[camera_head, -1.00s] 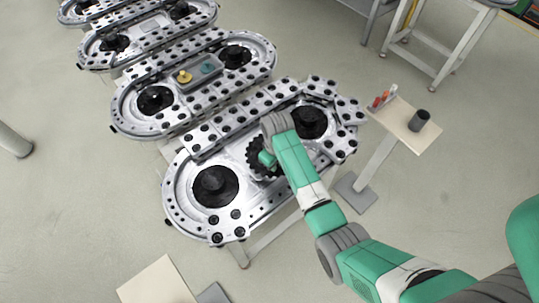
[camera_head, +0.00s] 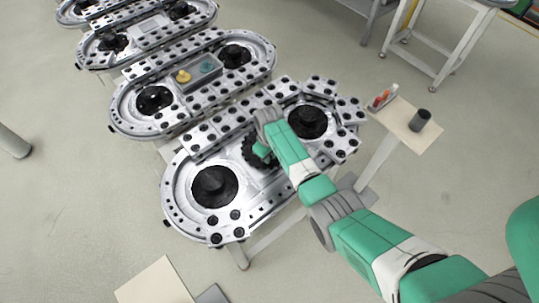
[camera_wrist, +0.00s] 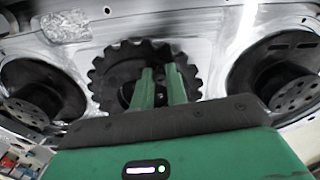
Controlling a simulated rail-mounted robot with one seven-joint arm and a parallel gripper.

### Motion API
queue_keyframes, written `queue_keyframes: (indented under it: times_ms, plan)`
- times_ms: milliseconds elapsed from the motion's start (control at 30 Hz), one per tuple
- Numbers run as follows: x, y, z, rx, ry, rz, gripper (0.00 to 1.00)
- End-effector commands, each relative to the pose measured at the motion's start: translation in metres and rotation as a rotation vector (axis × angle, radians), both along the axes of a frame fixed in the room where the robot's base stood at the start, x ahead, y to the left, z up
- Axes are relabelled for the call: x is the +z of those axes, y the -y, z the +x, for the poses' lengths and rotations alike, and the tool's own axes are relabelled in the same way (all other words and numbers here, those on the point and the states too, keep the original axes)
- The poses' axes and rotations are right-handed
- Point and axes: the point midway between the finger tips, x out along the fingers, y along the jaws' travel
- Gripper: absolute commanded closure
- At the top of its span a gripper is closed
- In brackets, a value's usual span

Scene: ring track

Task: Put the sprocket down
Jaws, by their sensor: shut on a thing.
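The sprocket (camera_wrist: 115,67) is a black toothed wheel. In the wrist view it faces me between two black hubs, and my gripper's (camera_wrist: 160,72) green fingers are closed at its centre. In the head view the sprocket (camera_head: 249,153) shows partly behind my wrist, over the middle of the nearest ring track (camera_head: 240,215). My gripper (camera_head: 261,151) is there too, its tips hidden. I cannot tell whether the sprocket touches the track surface or hovers just above it.
The near track carries a black hub at the left (camera_head: 214,186) and another at the right (camera_head: 307,122). Metal carriages with black knobs line its edges. A second track (camera_head: 125,105) with a grey tray (camera_head: 203,76) lies behind. A small side table (camera_head: 408,140) stands right.

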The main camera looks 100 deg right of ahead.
Motion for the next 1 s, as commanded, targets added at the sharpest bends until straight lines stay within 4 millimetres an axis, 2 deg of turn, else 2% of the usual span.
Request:
queue_keyframes:
  times_ms: [67,100,200,467,567,800,1000]
  plan:
    - [0.0,0.001,0.0,0.0,0.0,-0.004,1.0]
    - [-0.002,0.0,0.0,0.0,0.0,0.0,0.83]
    - [-0.001,0.0,0.0,0.0,0.0,0.0,0.64]
    - [0.0,0.0,0.0,0.0,0.0,0.0,0.64]
    - [0.009,0.0,0.001,0.001,0.001,-0.001,0.64]
    - [0.067,0.0,0.001,0.001,0.001,-0.003,0.64]
    - [0.106,0.0,0.001,0.0,0.001,-0.001,0.64]
